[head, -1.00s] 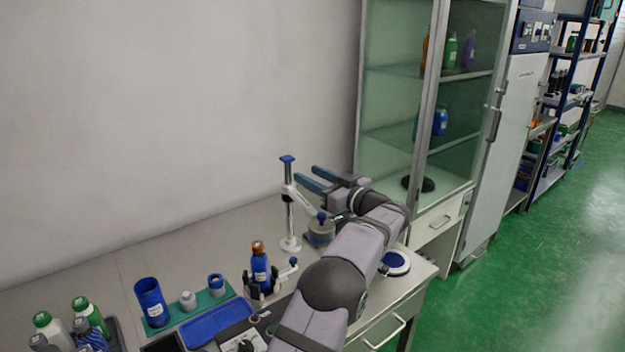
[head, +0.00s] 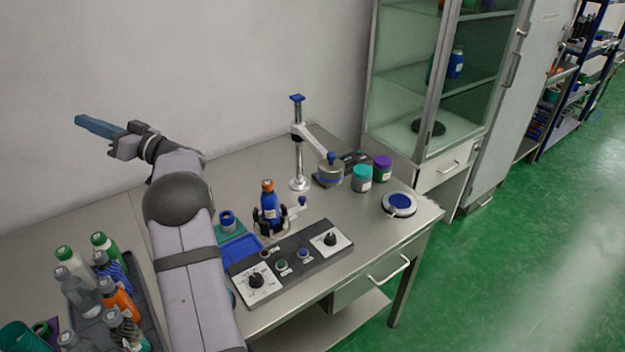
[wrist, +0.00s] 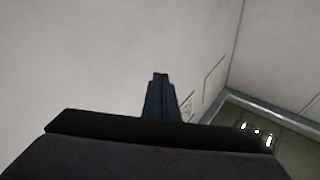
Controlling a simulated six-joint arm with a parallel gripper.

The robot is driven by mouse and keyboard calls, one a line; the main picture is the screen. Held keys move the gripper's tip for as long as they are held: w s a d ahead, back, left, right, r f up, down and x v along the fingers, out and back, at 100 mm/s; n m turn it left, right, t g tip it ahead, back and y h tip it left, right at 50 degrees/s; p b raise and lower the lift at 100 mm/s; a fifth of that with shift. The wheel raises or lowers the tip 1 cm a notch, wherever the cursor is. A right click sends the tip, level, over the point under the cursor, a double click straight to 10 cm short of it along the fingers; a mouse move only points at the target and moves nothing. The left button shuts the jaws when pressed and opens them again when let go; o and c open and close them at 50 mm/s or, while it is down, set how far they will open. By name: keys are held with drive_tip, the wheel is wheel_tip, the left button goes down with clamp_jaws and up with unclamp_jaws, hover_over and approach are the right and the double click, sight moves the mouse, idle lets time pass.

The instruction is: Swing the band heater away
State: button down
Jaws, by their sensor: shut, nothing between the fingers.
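A blue bottle (head: 269,208) with an orange cap stands upright in a black holder, left of and in front of the post, apart from the heater. My gripper (head: 78,120) is shut and empty, high at the left in front of the wall, far from the heater. Its shut fingers (wrist: 160,95) also show in the wrist view against the wall.
A control panel (head: 304,262) with knobs and buttons lies at the bench front. Teal and purple-lidded jars and a round blue-topped plate (head: 399,204) are right of the heater. A tray of bottles (head: 148,310) is at left. A glass cabinet (head: 400,100) stands behind right.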

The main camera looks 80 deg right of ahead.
drive_tip(key=s+d+f+m+g+h, duration=0.5)
drive_tip(key=s+m+g+h, duration=0.5)
drive_tip(key=m, duration=0.2)
drive_tip(key=s+d+f+m+g+h, duration=0.5)
drive_tip(key=s+m+g+h, duration=0.4)
drive_tip(key=m+h, duration=0.2)
drive_tip(key=s+a+f+g+y, duration=0.2)
drive_tip(key=s+f+g, duration=0.1)
drive_tip(key=s, duration=0.4)
drive_tip(key=s+a+f+n+g+y, duration=0.1)
drive_tip(key=s+a+f+g+y, duration=0.1)
drive_tip(key=s+g, duration=0.4)
drive_tip(key=s+a+f+g+y, duration=0.3)
drive_tip(key=s+f+g, duration=0.2)
drive_tip(key=s, duration=0.3)
drive_tip(key=shift+f+y, duration=0.2)
drive_tip(key=shift+y, duration=0.2)
drive_tip(key=shift+s, duration=0.1)
